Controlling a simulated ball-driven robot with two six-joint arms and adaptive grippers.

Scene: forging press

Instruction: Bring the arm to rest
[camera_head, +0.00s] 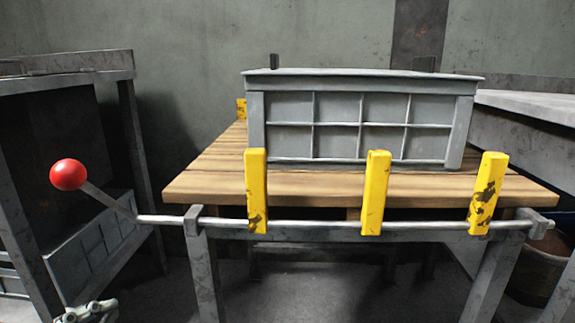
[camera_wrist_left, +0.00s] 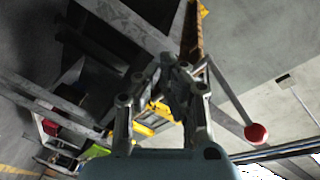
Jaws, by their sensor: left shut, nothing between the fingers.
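My left gripper (camera_head: 90,311) shows only in part at the bottom left edge of the head view, low and in front of the left-hand metal rack. In the left wrist view its fingers (camera_wrist_left: 174,68) are together, with nothing between them. My right gripper is in neither view.
A lever with a red ball (camera_head: 69,174) sticks out left from a rod along the table's front; the ball also shows in the left wrist view (camera_wrist_left: 257,132). Yellow posts (camera_head: 376,195) stand before the wooden table (camera_head: 210,178). A grey crate (camera_head: 360,80) stands on it.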

